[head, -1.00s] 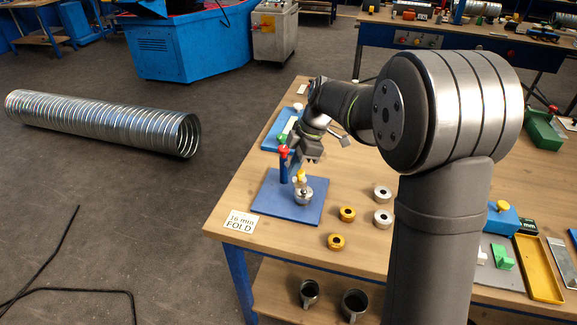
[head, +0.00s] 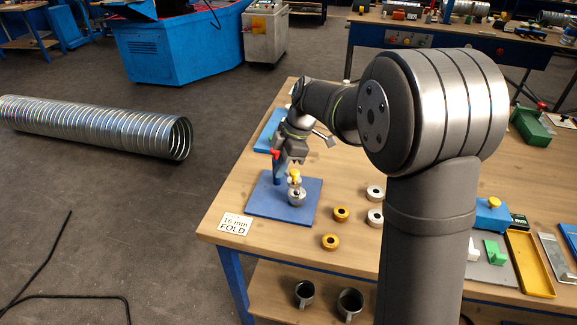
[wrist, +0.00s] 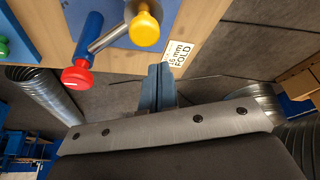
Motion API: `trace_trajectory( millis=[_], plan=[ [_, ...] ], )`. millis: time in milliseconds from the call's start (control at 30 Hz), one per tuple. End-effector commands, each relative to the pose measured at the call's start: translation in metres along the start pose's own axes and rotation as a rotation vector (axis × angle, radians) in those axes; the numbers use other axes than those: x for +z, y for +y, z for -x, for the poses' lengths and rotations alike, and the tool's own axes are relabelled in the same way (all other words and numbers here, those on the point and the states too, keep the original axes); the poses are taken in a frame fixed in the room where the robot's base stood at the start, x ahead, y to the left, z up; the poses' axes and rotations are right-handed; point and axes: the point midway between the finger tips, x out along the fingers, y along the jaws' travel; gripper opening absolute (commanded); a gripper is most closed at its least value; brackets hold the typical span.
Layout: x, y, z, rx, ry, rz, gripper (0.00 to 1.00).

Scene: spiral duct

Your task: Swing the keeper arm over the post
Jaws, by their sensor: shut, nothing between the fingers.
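The blue base plate (head: 262,206) lies on the bench. A blue upright with a red knob (head: 275,154) stands at its back left; the red knob also shows in the wrist view (wrist: 77,74). A metal piece with a yellow top (head: 295,176) stands in front and to the right; its yellow knob shows in the wrist view (wrist: 145,29). A silver bar (wrist: 106,38) shows between the red and yellow knobs; I cannot tell its exact joints. My gripper (head: 292,160) is shut and empty, just above and beside the uprights. Its fingers (wrist: 161,72) look apart from both knobs in the wrist view.
Two orange rings (head: 341,214) and two silver rings (head: 375,192) lie right of the plate. A white "16 mm FOLD" card (head: 235,224) lies near the bench's front left corner. A large spiral duct (head: 95,127) lies on the floor at left.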

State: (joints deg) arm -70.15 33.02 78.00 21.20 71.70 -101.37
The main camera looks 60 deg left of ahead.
Motion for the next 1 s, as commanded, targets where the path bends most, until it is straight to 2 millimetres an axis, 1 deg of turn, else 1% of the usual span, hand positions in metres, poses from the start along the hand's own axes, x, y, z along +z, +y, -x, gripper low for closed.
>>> trace_trajectory(
  millis=[33,67,200,300,400,500,600,700,1000],
  plan=[
    [-0.013,-0.001,-0.002,-0.001,0.0,0.005,0.0],
    [-0.019,-0.002,-0.004,-0.002,0.0,0.005,0.0],
    [-0.017,0.001,0.033,0.005,0.0,0.0,0.0],
    [-0.016,0.001,0.055,0.003,0.0,-0.001,0.0],
    [-0.017,0.001,0.073,0.003,0.0,0.0,0.0],
    [-0.017,0.002,0.086,0.002,0.0,0.0,0.0],
    [-0.016,0.002,0.093,0.0,0.0,-0.001,0.0],
    [-0.016,0.002,0.097,0.0,0.0,-0.001,0.0],
    [-0.016,0.002,0.097,-0.001,0.0,0.0,0.0]
  ],
)
